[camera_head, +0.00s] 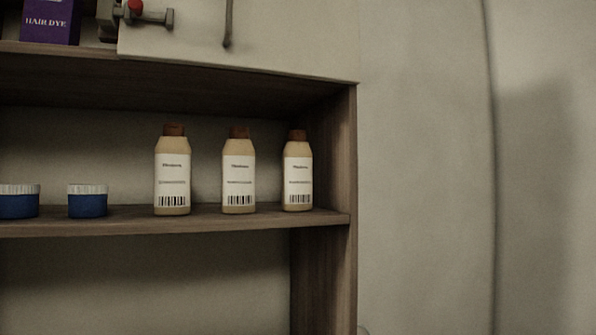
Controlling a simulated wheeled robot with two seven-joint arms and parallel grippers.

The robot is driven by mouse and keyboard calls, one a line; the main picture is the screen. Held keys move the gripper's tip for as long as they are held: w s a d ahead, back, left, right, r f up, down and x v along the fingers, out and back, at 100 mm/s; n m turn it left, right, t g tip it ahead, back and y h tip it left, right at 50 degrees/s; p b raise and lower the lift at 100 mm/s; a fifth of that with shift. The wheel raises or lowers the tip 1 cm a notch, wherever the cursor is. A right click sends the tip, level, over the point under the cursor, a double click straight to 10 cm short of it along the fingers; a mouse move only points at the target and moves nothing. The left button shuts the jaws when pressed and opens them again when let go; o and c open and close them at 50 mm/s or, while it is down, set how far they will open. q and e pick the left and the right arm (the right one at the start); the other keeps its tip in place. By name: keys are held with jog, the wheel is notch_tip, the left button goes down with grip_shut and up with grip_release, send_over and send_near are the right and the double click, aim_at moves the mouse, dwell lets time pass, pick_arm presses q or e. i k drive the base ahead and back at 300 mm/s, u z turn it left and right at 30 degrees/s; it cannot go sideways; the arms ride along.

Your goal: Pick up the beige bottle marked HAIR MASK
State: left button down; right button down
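Three beige bottles with brown caps and white barcode labels stand upright in a row on the wooden shelf (120,228): a left one (172,145), a middle one (238,150) and a right one (298,152). They stand apart from each other with small gaps. The print on their labels is too small and blurred to read, so I cannot tell whether any is marked HAIR MASK. Neither of my grippers can be made out in this view.
Two blue jars with whitish lids, one at the left edge (18,207) and one beside it (87,206), share the shelf. Above are a purple HAIR DYE box (50,22), a grey fitting with a red part (150,17) and a pale panel (290,35). Bare wall (425,170) lies right.

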aim_at(297, 154)
jog(key=z, duration=0.2)
jog(key=k, duration=0.4)
jog(key=u, duration=1.05)
jog(key=i, duration=0.65)
jog(key=z, duration=0.45)
